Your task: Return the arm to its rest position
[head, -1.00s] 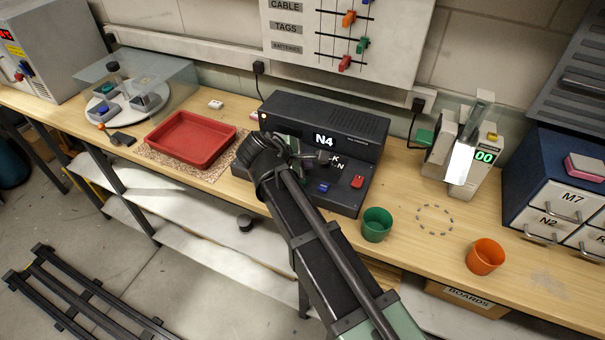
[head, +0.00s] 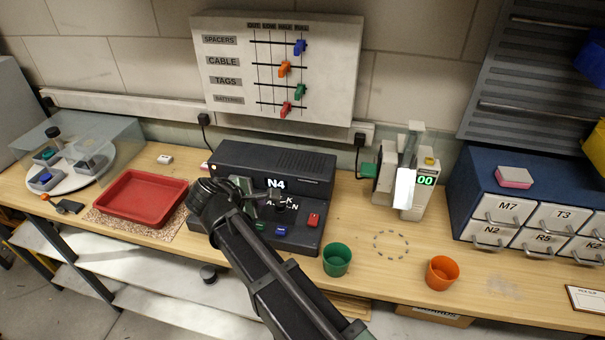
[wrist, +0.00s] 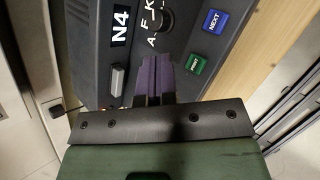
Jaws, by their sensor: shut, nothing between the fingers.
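My arm reaches in from the bottom of the head view and bends at the wrist in front of the dark N4 device (head: 225,155). My gripper (head: 270,194) is over the device's front panel, partly hidden by my own wrist. In the wrist view the purple fingers (wrist: 155,80) are together and empty. They point at the panel near a dial (wrist: 160,20), a green button (wrist: 195,64) and a blue NEXT button (wrist: 214,21). I cannot tell whether the fingertips touch the panel.
A red tray (head: 145,198) lies left of the device. A green cup (head: 337,260) and an orange cup (head: 441,273) stand to the right. A device reading 00 (head: 425,181) and a blue drawer cabinet (head: 478,178) stand farther right. The slider board (head: 230,85) hangs behind.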

